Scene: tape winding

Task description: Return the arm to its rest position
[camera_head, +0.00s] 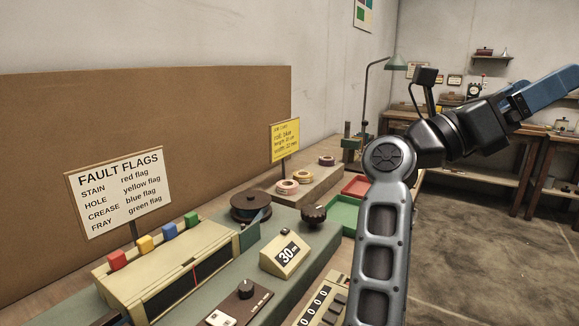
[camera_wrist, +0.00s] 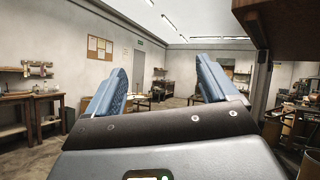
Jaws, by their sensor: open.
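My gripper (camera_head: 557,93) is raised at the upper right in the head view, well above the floor and to the right of the bench. Its blue fingers point right and a little upward. In the wrist view my gripper (camera_wrist: 160,92) shows its two blue fingers spread wide apart. Nothing is between them. My grey arm rises from the bottom of the head view and bends right at a round joint. It hides part of the bench's right side.
The bench holds a cream machine with coloured flags (camera_head: 168,275), a fault flags sign (camera_head: 119,191), a dark reel (camera_head: 250,206), a counter reading 30 (camera_head: 286,254), tape rolls (camera_head: 287,187), a red tray (camera_head: 356,186) and a green tray (camera_head: 343,214). Floor (camera_head: 480,240) at right is clear.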

